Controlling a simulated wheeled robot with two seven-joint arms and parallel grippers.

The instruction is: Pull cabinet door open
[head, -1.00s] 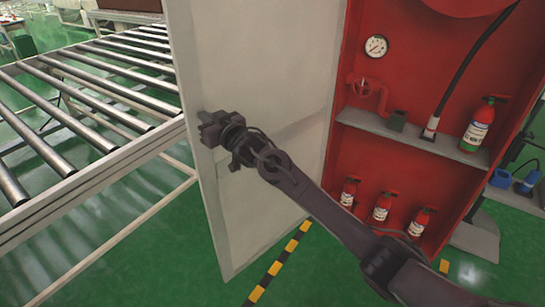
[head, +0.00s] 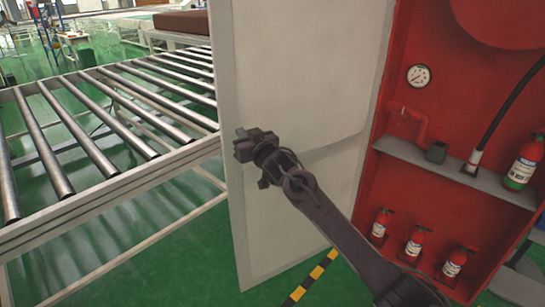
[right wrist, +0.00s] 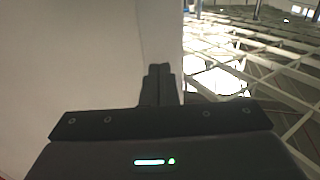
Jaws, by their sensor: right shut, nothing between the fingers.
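The white cabinet door (head: 300,85) stands swung wide open on the left of the red cabinet (head: 455,110), its inner face towards me. My right gripper (head: 241,143) is shut and empty, by the door's free left edge. In the right wrist view the shut fingers (right wrist: 160,84) show in front of the pale door surface (right wrist: 80,60), near its edge. I cannot tell whether they touch it. My left gripper is not in view.
A roller conveyor (head: 90,140) runs along the left, close to the door edge. Inside the cabinet are a gauge (head: 419,76), a grey shelf (head: 450,172) and several fire extinguishers (head: 413,243). Green floor with a yellow-black stripe (head: 312,280) lies below.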

